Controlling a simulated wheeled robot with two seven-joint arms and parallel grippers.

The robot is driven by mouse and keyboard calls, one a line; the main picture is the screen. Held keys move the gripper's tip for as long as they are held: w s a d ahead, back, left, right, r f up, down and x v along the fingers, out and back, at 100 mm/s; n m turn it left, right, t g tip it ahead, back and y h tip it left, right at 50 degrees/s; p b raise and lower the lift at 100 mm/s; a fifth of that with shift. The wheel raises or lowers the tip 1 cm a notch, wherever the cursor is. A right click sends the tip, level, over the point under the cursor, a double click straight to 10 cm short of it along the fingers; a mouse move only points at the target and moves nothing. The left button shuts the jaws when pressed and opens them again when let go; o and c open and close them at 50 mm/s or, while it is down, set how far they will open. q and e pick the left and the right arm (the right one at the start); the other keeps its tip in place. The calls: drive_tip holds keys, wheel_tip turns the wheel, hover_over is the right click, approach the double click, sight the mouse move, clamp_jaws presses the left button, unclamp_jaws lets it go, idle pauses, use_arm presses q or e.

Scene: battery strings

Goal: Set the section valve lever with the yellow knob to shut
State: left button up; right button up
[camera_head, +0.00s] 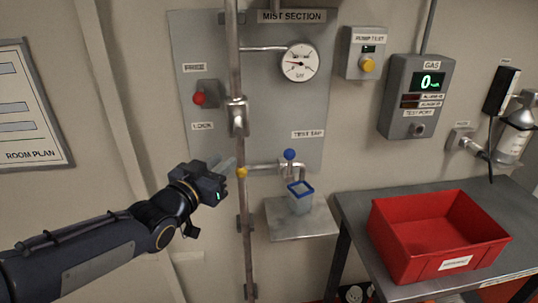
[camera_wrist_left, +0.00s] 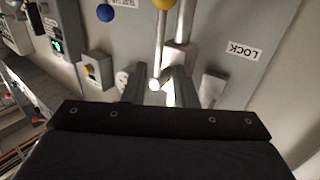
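The section valve (camera_head: 238,117) sits on the vertical pipe of the grey panel. Its yellow knob (camera_head: 242,172) is below the valve body, in line with the pipe, so the lever appears to point down; the lever itself is hard to tell from the pipe. In the left wrist view the yellow knob (camera_wrist_left: 163,4) is cut off by the top edge. My left gripper (camera_head: 223,165) is just left of the knob in the head view and appears apart from it. Its two fingers (camera_wrist_left: 157,88) are spread, with nothing clearly held. My right gripper is out of view.
A test tap with a blue knob (camera_head: 289,155) is right of the pipe, above a clear cup (camera_head: 300,203) on a small shelf (camera_head: 285,232). A red lock knob (camera_head: 199,98) is to the left. A red bin (camera_head: 395,246) stands on the bench at right.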

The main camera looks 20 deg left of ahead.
sight(241, 167)
use_arm(q)
drive_tip(key=w, duration=0.4)
drive_tip(key=w+p, duration=0.1)
drive_tip(key=w, duration=0.3)
drive_tip(key=shift+d+r+p, duration=0.1)
drive_tip(key=shift+d+p, duration=0.1)
drive_tip(key=shift+p, duration=0.1)
drive_tip(key=shift+s, duration=0.1)
clamp_jaws()
